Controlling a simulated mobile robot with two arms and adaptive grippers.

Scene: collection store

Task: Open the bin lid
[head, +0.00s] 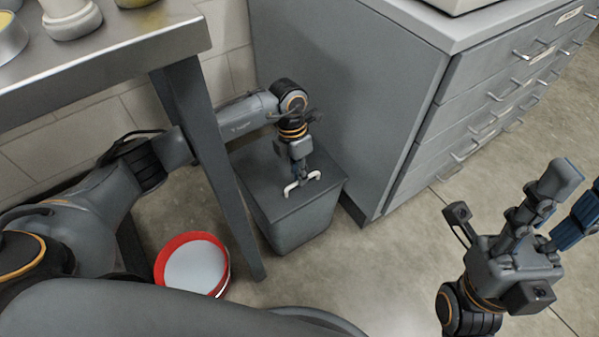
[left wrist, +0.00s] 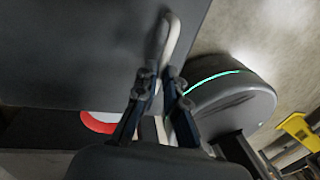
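The grey bin (head: 300,226) stands on the floor between the table leg and the drawer cabinet. Its flat grey lid (head: 262,182) lies closed on top and also fills the upper left of the left wrist view (left wrist: 70,50). A pale bar handle (head: 312,176) is on the lid; it also shows in the left wrist view (left wrist: 171,38). My left gripper (head: 301,172) points down at the handle. In the left wrist view its fingertips (left wrist: 159,78) converge on both sides of the bar and appear closed on it. My right gripper (head: 566,208) is open and empty, away from the bin.
A metal-topped table (head: 120,50) stands at left, its leg (head: 225,170) close beside my left arm. The drawer cabinet (head: 345,90) stands right behind the bin. A red-rimmed round container (head: 192,266) is on the floor. Floor (head: 390,270) in front is clear.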

